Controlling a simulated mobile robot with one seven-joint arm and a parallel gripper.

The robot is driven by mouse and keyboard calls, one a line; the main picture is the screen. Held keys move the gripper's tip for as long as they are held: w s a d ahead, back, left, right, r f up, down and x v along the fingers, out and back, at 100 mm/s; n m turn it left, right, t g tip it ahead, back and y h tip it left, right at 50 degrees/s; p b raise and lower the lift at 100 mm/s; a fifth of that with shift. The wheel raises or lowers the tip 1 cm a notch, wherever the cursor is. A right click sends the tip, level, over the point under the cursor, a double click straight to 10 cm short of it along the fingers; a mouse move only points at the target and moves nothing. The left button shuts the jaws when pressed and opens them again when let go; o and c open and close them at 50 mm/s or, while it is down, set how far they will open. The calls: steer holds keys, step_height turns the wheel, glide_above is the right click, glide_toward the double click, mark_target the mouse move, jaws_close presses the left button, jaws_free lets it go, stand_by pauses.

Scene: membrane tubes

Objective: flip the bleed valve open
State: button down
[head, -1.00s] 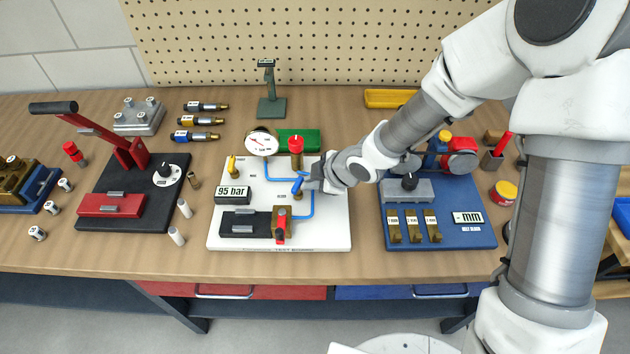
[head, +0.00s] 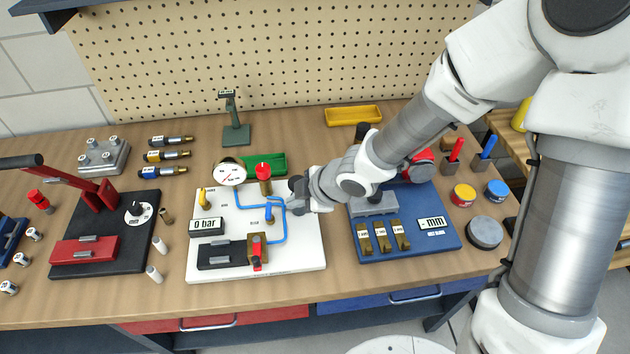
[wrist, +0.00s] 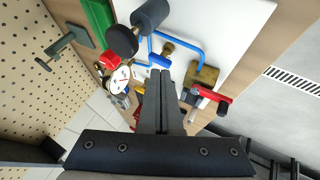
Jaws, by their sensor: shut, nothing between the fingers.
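The bleed valve is a small brass valve with a blue lever (head: 269,213) on the blue tubing of the white test board (head: 300,262). In the wrist view the blue lever (wrist: 160,61) lies just beyond the fingertips, beside its brass body (wrist: 168,47). My gripper (head: 290,202) is at the right of the valve, low over the board, with empty jaws shut. It also shows in the wrist view (wrist: 160,76). I cannot tell whether the fingers touch the lever. The board's display (head: 207,226) reads 0 bar.
A dial gauge (head: 230,173) and a red-topped regulator (head: 263,171) stand behind the valve. A red-handled brass valve (head: 257,252) is in front. A blue board (head: 430,240) is to the right and a press (head: 105,195) to the left.

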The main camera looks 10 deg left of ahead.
steer(key=p+v, duration=0.5)
steer(key=v, duration=0.3)
steer(key=shift+d+r, duration=0.3)
steer(key=shift+s, duration=0.1)
